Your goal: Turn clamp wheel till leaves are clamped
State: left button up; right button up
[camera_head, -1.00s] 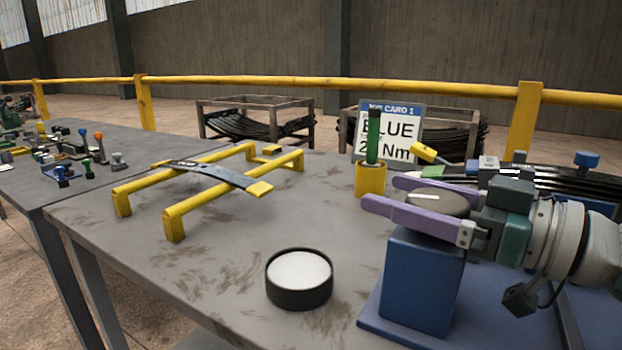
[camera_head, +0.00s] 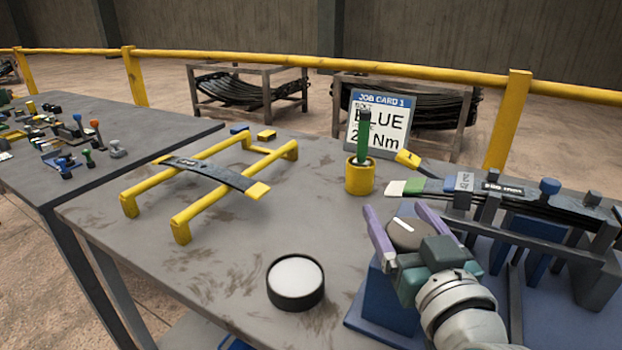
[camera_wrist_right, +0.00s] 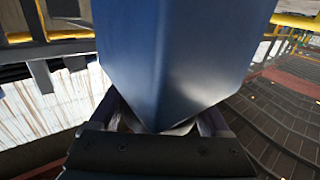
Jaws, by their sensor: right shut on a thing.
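The clamp wheel (camera_head: 410,233) is a dark round knob with a white line on top, above a blue post (camera_head: 385,300) at the right front of the table. My right gripper (camera_head: 405,228) has its purple fingers shut on either side of the wheel. In the right wrist view the blue post (camera_wrist_right: 170,60) fills the middle and hides the wheel. The dark stack of leaves (camera_head: 500,191) lies in a grey and blue fixture behind and right of the wheel. I cannot tell how tightly it is clamped. My left gripper is out of view.
A yellow stand (camera_head: 195,203) carries a single dark leaf (camera_head: 208,171). A black round container with a white top (camera_head: 295,283) sits left of the post. A yellow cup (camera_head: 360,178) with a green tool and a job card (camera_head: 380,125) stand behind.

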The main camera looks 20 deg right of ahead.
jog(key=shift+d+m+h, duration=0.15)
jog(key=shift+m+h, duration=0.35)
jog(key=shift+h, duration=0.2)
jog(key=o, duration=1.2)
jog(key=p+v, duration=0.3)
jog(key=v, duration=0.7)
jog(key=shift+r+p, duration=0.2)
jog(key=shift+p, duration=0.15)
